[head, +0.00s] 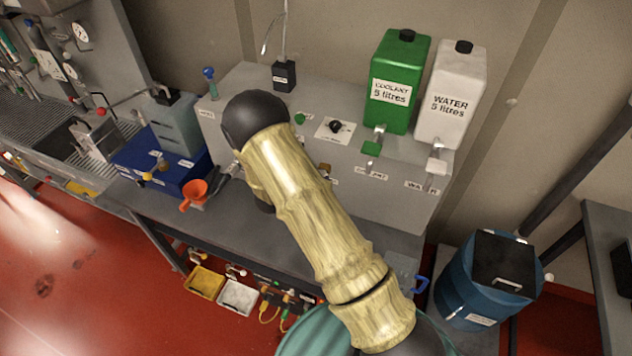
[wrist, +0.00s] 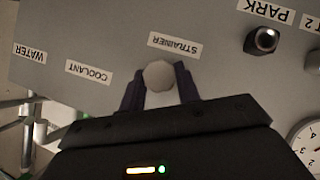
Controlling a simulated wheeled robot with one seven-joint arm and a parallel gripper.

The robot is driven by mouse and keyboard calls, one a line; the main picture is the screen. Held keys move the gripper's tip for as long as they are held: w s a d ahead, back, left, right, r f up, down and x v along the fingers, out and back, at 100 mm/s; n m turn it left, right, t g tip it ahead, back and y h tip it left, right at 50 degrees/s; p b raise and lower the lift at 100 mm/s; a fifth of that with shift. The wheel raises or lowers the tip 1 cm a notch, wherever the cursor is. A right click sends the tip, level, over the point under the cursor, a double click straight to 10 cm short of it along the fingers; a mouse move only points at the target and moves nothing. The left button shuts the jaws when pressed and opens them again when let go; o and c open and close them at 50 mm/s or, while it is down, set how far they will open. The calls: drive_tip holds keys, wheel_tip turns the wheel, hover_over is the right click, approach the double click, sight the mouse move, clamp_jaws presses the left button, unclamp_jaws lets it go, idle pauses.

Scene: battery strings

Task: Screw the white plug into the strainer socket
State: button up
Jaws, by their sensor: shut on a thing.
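The white plug (wrist: 158,76) shows in the wrist view as a pale round knob between my two dark fingers. My gripper (wrist: 159,71) is shut on it, close to the grey panel, just below the STRAINER label (wrist: 174,45) in that picture. The strainer socket itself is not visible; the plug and fingers cover that spot. I cannot tell whether the plug is seated in it or how far. In the head view my own arm hides the gripper and the plug.
In the wrist view a black round fitting (wrist: 263,40) sits by the PARK label, and a gauge (wrist: 309,142) is at lower right. In the head view, green coolant (head: 398,85) and white water (head: 451,100) canisters stand on the grey unit. An orange funnel (head: 194,194) is left of my arm.

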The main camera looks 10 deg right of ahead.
drive_tip(key=shift+s+d+m+t+y+b, duration=0.1)
drive_tip(key=shift+m+t+y+b, duration=0.7)
drive_tip(key=shift+b, duration=1.55)
drive_tip(key=shift+y, duration=0.3)
drive_tip(key=o, duration=1.2)
drive_tip(key=shift+c, duration=0.2)
drive_tip(key=b+v, duration=0.2)
drive_tip(key=v, duration=1.5)
drive_tip(key=shift+a+r+b, duration=0.2)
drive_tip(key=shift+r+b, duration=0.1)
